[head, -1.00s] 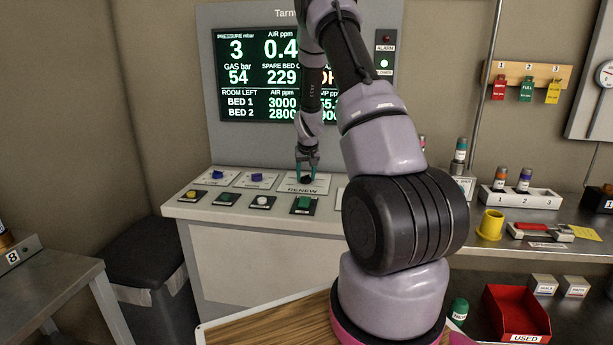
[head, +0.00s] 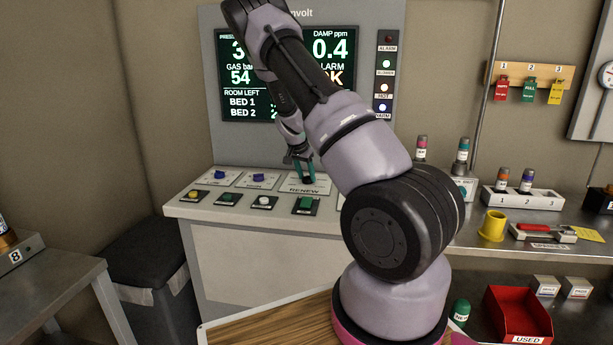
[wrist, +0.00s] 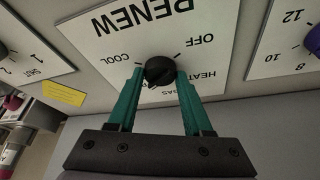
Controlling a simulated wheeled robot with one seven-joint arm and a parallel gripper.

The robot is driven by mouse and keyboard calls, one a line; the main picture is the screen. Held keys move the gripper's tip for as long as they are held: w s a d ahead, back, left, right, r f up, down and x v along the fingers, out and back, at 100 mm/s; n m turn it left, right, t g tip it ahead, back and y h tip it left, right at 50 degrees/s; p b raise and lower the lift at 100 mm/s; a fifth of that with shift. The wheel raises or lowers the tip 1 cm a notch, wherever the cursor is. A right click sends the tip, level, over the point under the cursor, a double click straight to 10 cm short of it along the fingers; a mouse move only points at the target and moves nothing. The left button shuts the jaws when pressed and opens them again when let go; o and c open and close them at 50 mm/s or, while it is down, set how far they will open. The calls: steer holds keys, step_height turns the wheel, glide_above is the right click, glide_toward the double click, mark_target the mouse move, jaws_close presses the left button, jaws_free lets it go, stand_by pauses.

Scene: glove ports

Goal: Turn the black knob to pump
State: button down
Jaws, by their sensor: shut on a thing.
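The black knob sits on the white RENEW plate of the console; it shows in the wrist view (wrist: 160,70) and, small and dark, in the head view (head: 308,180). My gripper (wrist: 160,75) has its two teal fingers on either side of the knob, closed on it. In the head view my gripper (head: 302,168) reaches down to the plate from above. Around the knob I read COOL, OFF and HEAT, and part of a word like GAS. My fingers cover some of the lower markings. The knob's exact pointing is hard to tell.
Blue knobs on plates (head: 259,177) stand left of the RENEW plate, with several push buttons (head: 263,202) in front. A display screen (head: 235,75) rises behind, partly covered by my arm. A shelf with vials and a yellow cup (head: 492,226) lies to the right.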

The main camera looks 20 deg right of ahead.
stand_by(0.4)
steer(key=shift+c, duration=1.6)
jaws_free()
steer(key=v, duration=1)
steer(key=shift+r, duration=0.35)
steer(key=shift+a, duration=0.15)
